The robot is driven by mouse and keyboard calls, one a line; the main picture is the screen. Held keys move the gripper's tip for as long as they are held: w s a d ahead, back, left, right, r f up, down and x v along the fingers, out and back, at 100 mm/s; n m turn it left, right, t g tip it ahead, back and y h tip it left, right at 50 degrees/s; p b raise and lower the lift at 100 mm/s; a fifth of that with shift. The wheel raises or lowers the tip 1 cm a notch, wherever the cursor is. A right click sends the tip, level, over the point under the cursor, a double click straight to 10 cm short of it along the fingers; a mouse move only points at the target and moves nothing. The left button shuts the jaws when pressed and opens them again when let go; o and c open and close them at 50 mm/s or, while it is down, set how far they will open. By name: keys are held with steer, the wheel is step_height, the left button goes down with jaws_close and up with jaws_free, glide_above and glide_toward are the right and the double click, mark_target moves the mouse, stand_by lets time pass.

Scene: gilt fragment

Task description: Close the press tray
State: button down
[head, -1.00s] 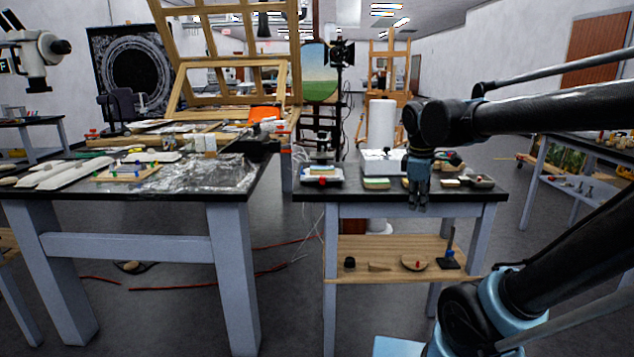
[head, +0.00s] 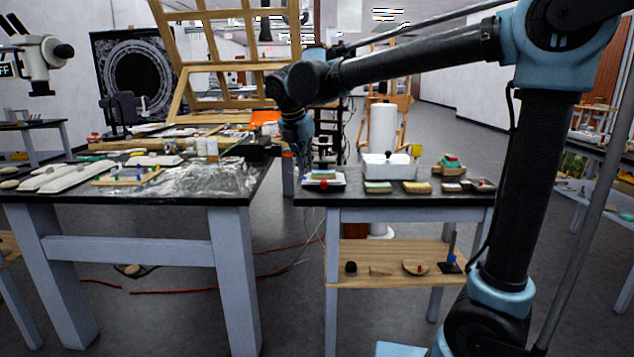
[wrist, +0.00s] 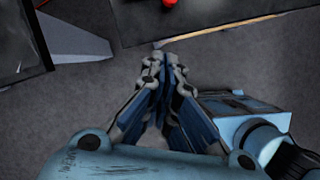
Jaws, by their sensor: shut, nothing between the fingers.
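A small press (head: 323,160) with a dark upper part stands at the left end of the right-hand table in the head view. My gripper (head: 303,168) points down just left of the press, beside the table's left edge. In the wrist view my gripper (wrist: 164,62) is shut and empty, with floor behind its fingers. A pale grey slab (wrist: 75,40) by a dark corner there cannot be identified for sure.
The right-hand table (head: 408,203) also holds a white box (head: 390,167) and several small colored blocks. The left-hand table (head: 225,193) carries crumpled clear film. A narrow floor gap separates the tables. A lower wooden shelf (head: 385,258) holds small items.

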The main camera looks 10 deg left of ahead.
mark_target(318, 173)
steer(key=x, duration=1)
steer(key=shift+w+f, duration=0.1)
steer(key=shift+w+d, duration=0.25)
steer(key=shift+w, duration=0.95)
steer(key=shift+w+d, duration=0.15)
steer(key=shift+w, duration=0.5)
steer(key=w+a, duration=0.1)
steer(key=w, duration=0.6)
steer(key=w+a, duration=0.1)
steer(key=w, duration=0.3)
steer(key=shift+a+r, duration=0.25)
steer(key=shift+a, duration=0.05)
